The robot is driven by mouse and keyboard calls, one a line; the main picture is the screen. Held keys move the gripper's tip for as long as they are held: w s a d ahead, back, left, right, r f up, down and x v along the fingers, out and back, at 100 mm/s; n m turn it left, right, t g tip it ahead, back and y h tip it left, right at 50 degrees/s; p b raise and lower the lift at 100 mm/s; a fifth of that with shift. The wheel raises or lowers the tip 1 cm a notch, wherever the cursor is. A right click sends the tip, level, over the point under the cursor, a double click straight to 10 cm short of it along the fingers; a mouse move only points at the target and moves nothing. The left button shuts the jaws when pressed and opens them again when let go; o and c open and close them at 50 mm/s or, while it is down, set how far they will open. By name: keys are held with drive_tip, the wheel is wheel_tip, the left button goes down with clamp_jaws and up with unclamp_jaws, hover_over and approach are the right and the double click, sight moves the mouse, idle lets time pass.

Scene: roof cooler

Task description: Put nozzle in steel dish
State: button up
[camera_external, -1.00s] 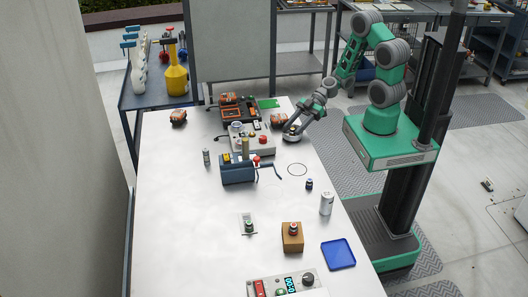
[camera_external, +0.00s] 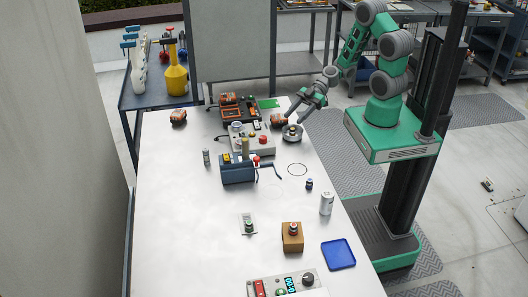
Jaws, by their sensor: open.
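The steel dish (camera_external: 292,138) is a small round silver dish near the right edge of the table, towards the back. A small yellowish and dark piece, which looks like the nozzle (camera_external: 292,129), is in the dish; its exact shape is too small to tell. My gripper (camera_external: 295,119) is open just above the dish, pointing down and left, with its fingers apart from the small piece. Nothing shows between the fingers.
A grey control box (camera_external: 262,142) and a blue vise-like block (camera_external: 236,172) stand left of the dish. A blue tray (camera_external: 338,254) and a white can (camera_external: 326,203) are nearer the front. The table's left side is mostly clear.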

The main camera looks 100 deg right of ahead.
drive_tip(key=shift+r, duration=0.9)
drive_tip(key=s+a+r+g+h, duration=0.1)
drive_tip(key=s+a+g+h, duration=0.15)
drive_tip(key=a+g, duration=0.35)
wheel_tip(320, 180, up, 12)
drive_tip(key=s+a+m+h, duration=0.1)
drive_tip(key=s+m+h, duration=0.1)
drive_tip(key=m+h, duration=0.3)
drive_tip(key=shift+s+a+f+m+g, duration=0.15)
drive_tip(key=shift+s+m+g, duration=0.25)
drive_tip(key=shift+m, duration=0.5)
